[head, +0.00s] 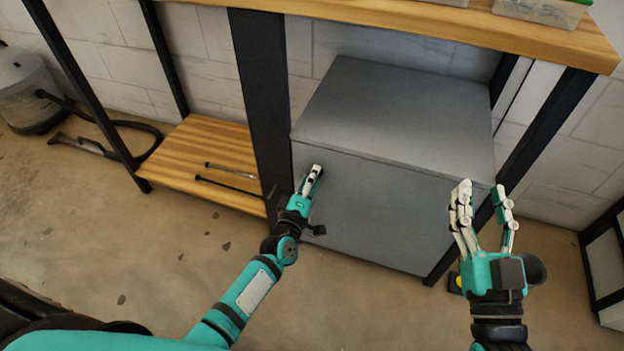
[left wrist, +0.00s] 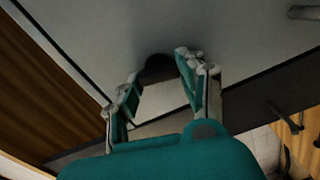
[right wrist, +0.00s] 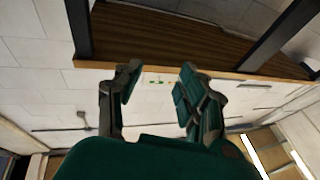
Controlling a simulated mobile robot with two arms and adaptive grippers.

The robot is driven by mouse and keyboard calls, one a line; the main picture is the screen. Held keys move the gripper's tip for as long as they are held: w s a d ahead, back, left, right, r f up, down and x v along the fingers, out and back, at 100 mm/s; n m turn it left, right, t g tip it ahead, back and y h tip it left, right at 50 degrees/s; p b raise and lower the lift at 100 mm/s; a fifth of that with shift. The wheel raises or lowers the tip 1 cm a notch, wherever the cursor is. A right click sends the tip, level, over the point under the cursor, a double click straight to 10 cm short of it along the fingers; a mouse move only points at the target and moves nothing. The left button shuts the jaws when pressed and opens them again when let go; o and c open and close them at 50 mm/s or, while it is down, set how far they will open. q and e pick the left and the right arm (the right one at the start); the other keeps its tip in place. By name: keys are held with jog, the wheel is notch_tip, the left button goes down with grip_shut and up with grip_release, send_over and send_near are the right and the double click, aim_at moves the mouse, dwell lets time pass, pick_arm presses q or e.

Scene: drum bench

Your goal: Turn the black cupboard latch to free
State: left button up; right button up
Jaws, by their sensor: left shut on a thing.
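The grey cupboard (head: 385,215) stands under the bench, its front door facing me. My left gripper (head: 313,173) is at the upper left of the door. In the left wrist view, the dark round latch (left wrist: 157,67) shows at the door face, between the fingertips of my left gripper (left wrist: 163,80), which is shut on it. The latch is hidden behind the hand in the head view, and its turn angle cannot be told. My right gripper (head: 484,195) is open and empty, in front of the cupboard's right side; it also shows in the right wrist view (right wrist: 157,80).
The wooden bench top (head: 450,25) runs above the cupboard on black legs (head: 262,95). A low wooden shelf (head: 185,155) holding dark rods is at the left. A grey vacuum cleaner (head: 28,90) stands far left.

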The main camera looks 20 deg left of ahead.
pick_arm(q)
jog(key=shift+n, duration=0.8)
pick_arm(e)
jog(key=shift+s+r+t+y, duration=0.2)
jog(key=shift+r+t+y, duration=0.15)
jog(key=shift+r, duration=0.45)
pick_arm(q)
jog(key=o, duration=1.2)
jog(key=shift+c, duration=0.2)
pick_arm(e)
jog(key=shift+a, duration=0.1)
pick_arm(q)
jog(key=s, duration=1.2)
jog(key=shift+a, duration=0.25)
